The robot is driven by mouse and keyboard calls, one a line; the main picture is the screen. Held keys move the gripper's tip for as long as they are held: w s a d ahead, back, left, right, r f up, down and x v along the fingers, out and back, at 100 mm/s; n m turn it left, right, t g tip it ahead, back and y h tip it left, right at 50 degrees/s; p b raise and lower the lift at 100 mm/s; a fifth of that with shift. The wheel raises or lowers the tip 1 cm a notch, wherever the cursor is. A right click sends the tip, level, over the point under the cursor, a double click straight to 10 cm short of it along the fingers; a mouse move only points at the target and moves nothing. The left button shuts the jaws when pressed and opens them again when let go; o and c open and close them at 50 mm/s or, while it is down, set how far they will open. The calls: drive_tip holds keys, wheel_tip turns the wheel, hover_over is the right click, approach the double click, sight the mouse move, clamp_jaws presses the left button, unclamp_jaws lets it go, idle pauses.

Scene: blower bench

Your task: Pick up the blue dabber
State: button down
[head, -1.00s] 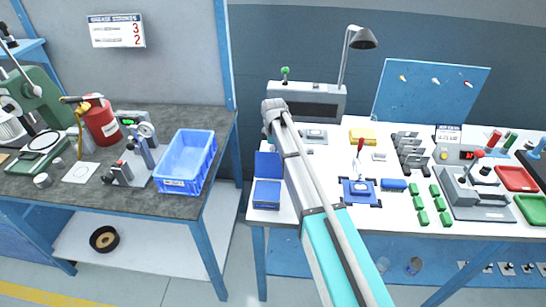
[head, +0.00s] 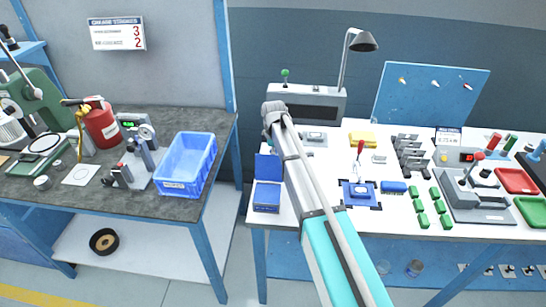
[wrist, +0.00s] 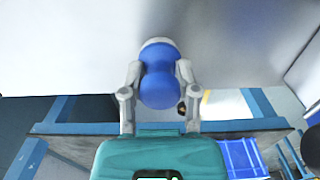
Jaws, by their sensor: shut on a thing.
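The blue dabber (wrist: 160,85) is a rounded, waisted blue piece with a pale rim at its far end. In the wrist view it sits between the two grey fingers of my gripper (wrist: 158,77), which are closed on its sides. I cannot tell whether its far end touches the pale surface beyond it. In the head view my arm's end is above the back left of the white bench (head: 330,215); the fingers and the dabber are mostly hidden behind it there.
An open blue box (head: 266,197) stands at the white bench's left front. A red-handled tool on a blue base (head: 359,193), a blue brush-like block (head: 393,187) and several green blocks lie right of my arm. A blue crate (head: 181,187) stands on the left bench.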

drive_tip(key=shift+r, duration=0.2)
wheel_tip(320, 180, up, 10)
drive_tip(key=p, duration=1)
drive_tip(key=shift+f, duration=0.2)
idle(0.5)
drive_tip(key=c, duration=1)
unclamp_jaws()
drive_tip(key=shift+c, duration=0.2)
drive_tip(key=c, duration=0.3)
drive_tip(key=shift+c, duration=0.2)
